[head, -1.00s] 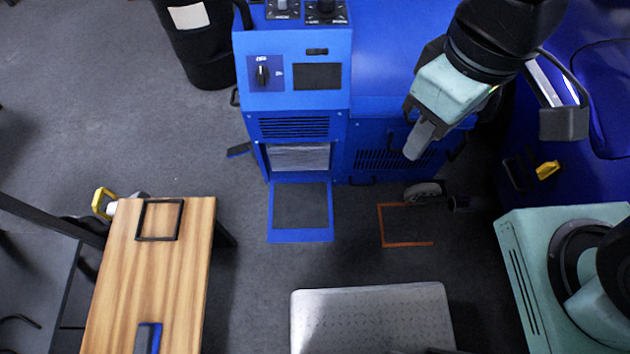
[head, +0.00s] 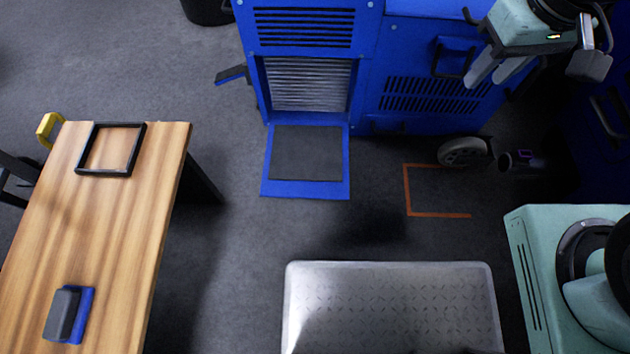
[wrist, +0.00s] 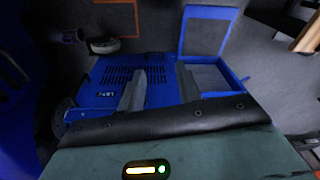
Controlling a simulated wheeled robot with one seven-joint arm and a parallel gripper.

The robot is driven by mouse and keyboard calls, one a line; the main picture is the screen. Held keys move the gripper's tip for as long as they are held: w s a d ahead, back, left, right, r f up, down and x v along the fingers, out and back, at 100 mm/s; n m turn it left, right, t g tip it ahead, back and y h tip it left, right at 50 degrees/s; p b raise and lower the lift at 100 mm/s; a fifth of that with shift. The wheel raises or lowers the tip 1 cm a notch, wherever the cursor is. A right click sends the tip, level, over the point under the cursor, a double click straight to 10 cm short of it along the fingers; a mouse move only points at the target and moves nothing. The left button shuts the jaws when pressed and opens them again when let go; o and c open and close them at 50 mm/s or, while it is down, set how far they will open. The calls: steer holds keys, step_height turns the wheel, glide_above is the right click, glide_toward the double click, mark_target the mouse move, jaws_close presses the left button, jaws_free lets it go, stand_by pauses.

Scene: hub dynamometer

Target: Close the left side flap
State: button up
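The blue machine (head: 400,50) stands at the top of the head view. A small dark, blue-edged flap (head: 232,75) sticks out from its left side, low down and apart from the body. A larger blue-framed front flap (head: 306,160) is folded down before the ribbed opening (head: 306,85); it also shows in the wrist view (wrist: 205,32). My gripper (head: 500,72) is at the upper right in front of the machine's right part, far from the left side flap. Its two fingers are apart and empty, also in the wrist view (wrist: 160,88). The left side flap cannot be made out there.
A wooden table (head: 110,225) with a black frame (head: 110,149) and a blue-grey block (head: 67,314) stands at left. A metal plate (head: 390,310) lies in front. A caster wheel (head: 462,152) sits under the machine's right. Floor between table and machine is clear.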

mark_target(315, 171)
steer(key=w+d+f+m+g+y+b, duration=0.1)
steer(key=w+d+f+m+b, duration=0.1)
steer(key=f+b, duration=0.6)
steer(key=w+d+f+m+g+b, duration=0.15)
steer(key=f+b, duration=0.25)
steer(key=f, duration=0.8)
steer(key=w+d+f+m+g+y+b, duration=0.1)
steer(key=w+d+f+m+b, duration=0.3)
steer(key=f, duration=0.6)
steer(key=w+a+f+m+t+y+b, duration=0.1)
steer(key=w+a+f+m+y, duration=0.1)
steer(key=a+f+m+y, duration=0.8)
steer(key=w+a+f+m+t+y+b, duration=0.15)
steer(key=a+f+y, duration=0.35)
steer(key=f, duration=1.1)
steer(key=a+b, duration=0.5)
steer(key=a, duration=1)
steer(key=shift+w+a+f+b, duration=0.1)
steer(key=shift+f+b, duration=0.05)
steer(key=shift+b, duration=0.25)
steer(key=shift+a+b, duration=0.3)
steer(key=shift+a, duration=0.55)
steer(key=shift+r, duration=0.2)
jaws_close()
